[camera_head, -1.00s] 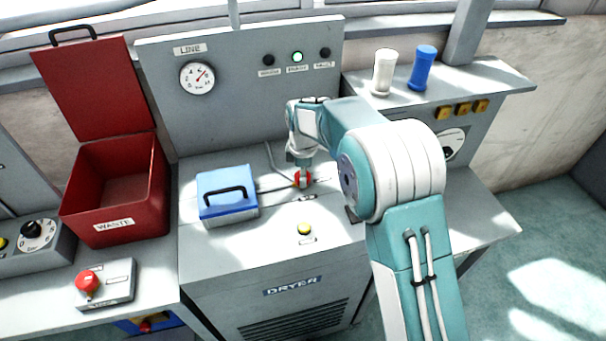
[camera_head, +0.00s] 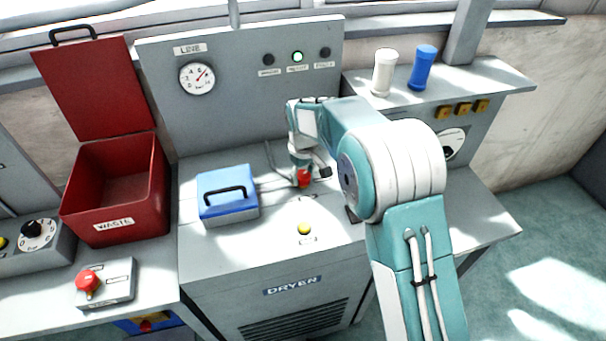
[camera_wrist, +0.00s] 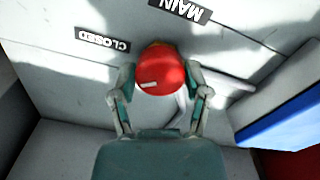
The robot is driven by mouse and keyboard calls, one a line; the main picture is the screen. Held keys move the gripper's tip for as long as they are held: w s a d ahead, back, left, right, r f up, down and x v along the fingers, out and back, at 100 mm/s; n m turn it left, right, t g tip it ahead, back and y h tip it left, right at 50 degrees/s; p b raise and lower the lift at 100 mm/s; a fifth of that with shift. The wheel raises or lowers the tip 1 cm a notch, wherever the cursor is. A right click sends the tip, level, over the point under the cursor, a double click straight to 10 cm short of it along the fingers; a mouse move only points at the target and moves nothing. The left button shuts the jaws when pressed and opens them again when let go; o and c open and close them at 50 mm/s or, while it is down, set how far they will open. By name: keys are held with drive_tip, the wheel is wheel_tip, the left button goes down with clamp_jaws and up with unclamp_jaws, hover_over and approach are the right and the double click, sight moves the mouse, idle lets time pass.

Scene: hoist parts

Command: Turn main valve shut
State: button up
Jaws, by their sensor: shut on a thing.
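The main valve is a red round knob (camera_head: 304,181) on the dryer's worktop, right of the blue-lidded box. In the wrist view the red knob (camera_wrist: 160,70) shows a small pale mark on its lower left. My gripper (camera_wrist: 160,82) is shut on the knob, one finger on each side. In the head view my gripper (camera_head: 303,172) reaches down onto it, partly hiding it. A "CLOSED" label (camera_wrist: 103,40) lies left of the knob and a "MAIN" label (camera_wrist: 180,10) above it in the wrist view. The line gauge (camera_head: 197,78) has a red needle pointing up and right.
The blue-lidded box (camera_head: 228,193) stands close left of the valve. A yellow button (camera_head: 304,229) is in front of it. A green lamp (camera_head: 297,57) is lit on the back panel. An open red waste bin (camera_head: 112,190) stands at left. White and blue cylinders stand on the right shelf.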

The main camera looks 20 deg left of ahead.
sight(302, 174)
drive_tip(key=m, duration=0.6)
drive_tip(key=shift+f+m, duration=0.1)
drive_tip(key=shift+m, duration=0.2)
drive_tip(key=shift+a, duration=0.1)
idle(0.4)
drive_tip(key=o, duration=1.1)
drive_tip(key=shift+o, duration=0.2)
drive_tip(key=shift+a, duration=0.1)
wheel_tip(302, 174, up, 12)
